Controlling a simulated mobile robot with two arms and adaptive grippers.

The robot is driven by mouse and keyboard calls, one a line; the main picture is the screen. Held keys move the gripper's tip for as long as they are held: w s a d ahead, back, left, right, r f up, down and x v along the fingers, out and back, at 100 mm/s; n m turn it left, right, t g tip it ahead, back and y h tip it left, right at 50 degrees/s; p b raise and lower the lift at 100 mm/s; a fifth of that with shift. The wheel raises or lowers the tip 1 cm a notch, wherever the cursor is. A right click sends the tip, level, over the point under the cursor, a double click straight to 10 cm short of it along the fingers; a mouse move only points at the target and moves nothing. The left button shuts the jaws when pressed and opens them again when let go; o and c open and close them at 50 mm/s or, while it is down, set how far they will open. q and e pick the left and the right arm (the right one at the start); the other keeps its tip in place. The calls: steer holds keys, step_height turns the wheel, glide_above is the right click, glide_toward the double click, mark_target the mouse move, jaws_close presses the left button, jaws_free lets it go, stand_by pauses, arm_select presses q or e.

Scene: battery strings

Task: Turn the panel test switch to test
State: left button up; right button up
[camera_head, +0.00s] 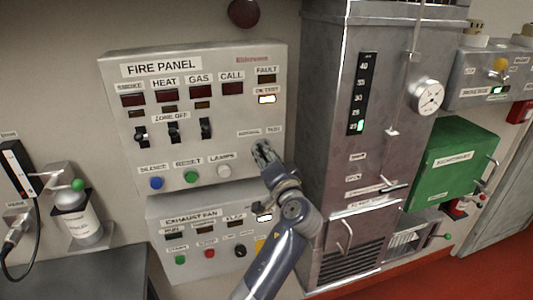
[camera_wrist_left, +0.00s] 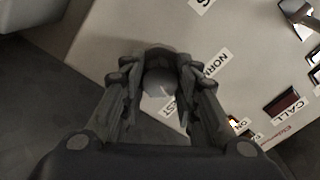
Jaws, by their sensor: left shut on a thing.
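The fire panel (camera_head: 225,150) is a grey box on the wall. Its test switch sits by the NORMAL label (camera_head: 248,133) and the TEST label (camera_head: 272,130). My left gripper (camera_head: 262,150) covers the switch in the head view. In the left wrist view my left gripper (camera_wrist_left: 156,95) is shut on the round dark knob of the test switch (camera_wrist_left: 158,80), one finger on each side. The knob's exact pointing is hard to make out. The ON TEST lamp (camera_head: 267,99) is lit pale yellow. My right gripper is not in view.
Blue, green and white buttons line the panel's lower edge, with several black switches (camera_head: 205,128) above. The exhaust fan box (camera_head: 195,215) is below. A tall grey metal cabinet (camera_head: 375,90) stands close to the right of my left gripper.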

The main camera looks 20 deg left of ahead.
arm_select(q)
steer(key=shift+r+m+p, duration=0.15)
steer(key=shift+m+p, duration=0.35)
steer(key=shift+m, duration=0.65)
steer(key=shift+r+m+p, duration=0.15)
steer(key=shift+m+p, duration=0.3)
steer(key=shift+m, duration=0.7)
steer(key=o, duration=1.1)
steer(key=shift+c, duration=0.2)
steer(key=shift+a, duration=0.1)
steer(key=shift+f, duration=0.25)
